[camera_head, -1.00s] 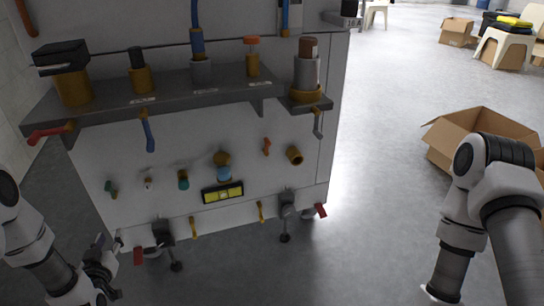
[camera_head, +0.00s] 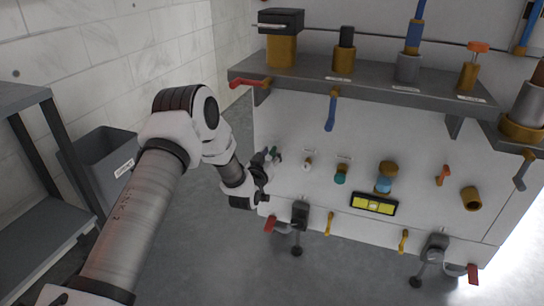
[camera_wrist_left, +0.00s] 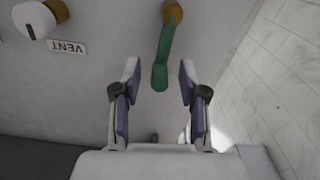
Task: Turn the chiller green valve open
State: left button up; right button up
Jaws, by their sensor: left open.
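The green valve (camera_head: 277,154) is at the left end of the lower row of fittings on the white washer panel. In the left wrist view its green lever (camera_wrist_left: 164,55) hangs from a brass stem and points toward my gripper. My left gripper (camera_head: 264,163) is at the panel's left edge beside this valve. In the wrist view the left gripper (camera_wrist_left: 159,82) is open, with one finger on each side of the lever's end. It does not grip the lever, and I cannot tell the depth between them. My right gripper is out of view.
A white knob (camera_wrist_left: 34,20) labelled VENT is beside the green lever. A grey shelf (camera_head: 385,88) with a red lever (camera_head: 248,84) and a blue lever (camera_head: 331,112) juts out above. A grey bin (camera_head: 100,165) and a dark rack (camera_head: 45,215) stand left.

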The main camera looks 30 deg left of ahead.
pick_arm(q)
jog(key=shift+c, duration=0.3)
grip_shut()
